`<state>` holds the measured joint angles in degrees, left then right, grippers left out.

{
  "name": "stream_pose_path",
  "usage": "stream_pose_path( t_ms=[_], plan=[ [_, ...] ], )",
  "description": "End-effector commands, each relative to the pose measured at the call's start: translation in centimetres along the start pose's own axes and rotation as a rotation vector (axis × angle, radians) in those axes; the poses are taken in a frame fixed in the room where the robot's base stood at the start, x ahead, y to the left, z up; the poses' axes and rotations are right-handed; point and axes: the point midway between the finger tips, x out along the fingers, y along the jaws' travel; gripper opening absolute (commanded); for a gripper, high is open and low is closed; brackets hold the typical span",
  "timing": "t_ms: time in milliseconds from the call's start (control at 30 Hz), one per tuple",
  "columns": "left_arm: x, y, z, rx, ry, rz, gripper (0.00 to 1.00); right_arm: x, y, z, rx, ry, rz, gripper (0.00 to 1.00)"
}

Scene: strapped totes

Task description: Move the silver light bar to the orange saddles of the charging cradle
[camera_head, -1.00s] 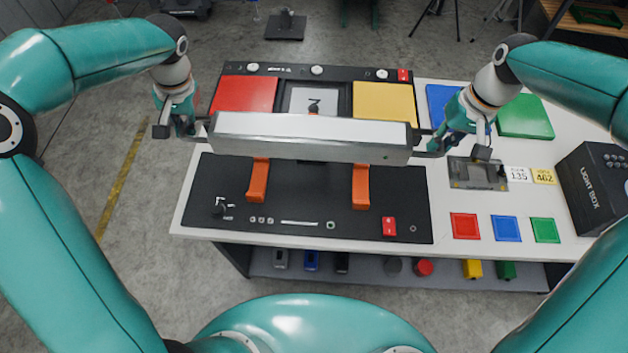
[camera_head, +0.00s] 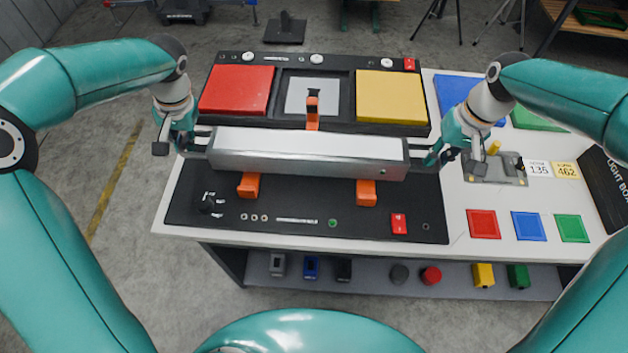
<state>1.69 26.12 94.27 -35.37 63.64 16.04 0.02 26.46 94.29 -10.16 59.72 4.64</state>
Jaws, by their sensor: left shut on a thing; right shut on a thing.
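The silver light bar (camera_head: 308,152) is level and spans left to right over the black charging cradle (camera_head: 290,215). My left gripper (camera_head: 203,143) is shut on the bar's left end, and my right gripper (camera_head: 427,156) is shut on its right end. Two orange saddles, left (camera_head: 249,187) and right (camera_head: 366,194), show just below the bar's front edge. The bar hides their upper parts, so I cannot tell whether it touches them. A third orange piece (camera_head: 312,112) stands behind the bar.
Behind the bar are a red panel (camera_head: 236,90) and a yellow panel (camera_head: 391,96). Red (camera_head: 484,224), blue (camera_head: 528,226) and green (camera_head: 572,228) squares lie on the white table at right. A black light box (camera_head: 609,186) stands at the right edge.

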Motion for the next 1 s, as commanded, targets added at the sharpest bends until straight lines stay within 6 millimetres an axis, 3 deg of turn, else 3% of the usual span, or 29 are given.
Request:
stream_pose_path(
  t_ms=[633, 1000],
  plan=[
    [0.3, 0.4, -0.1, 0.002, 0.004, 0.004, 0.0, 0.4, -0.1, 0.0, 0.0, 0.003, -0.005, 0.0],
    [1.7, 0.7, -0.1, 0.002, 0.004, 0.004, 0.0, 1.8, 0.2, 0.0, 0.001, 0.003, -0.005, 0.0]
  ],
)
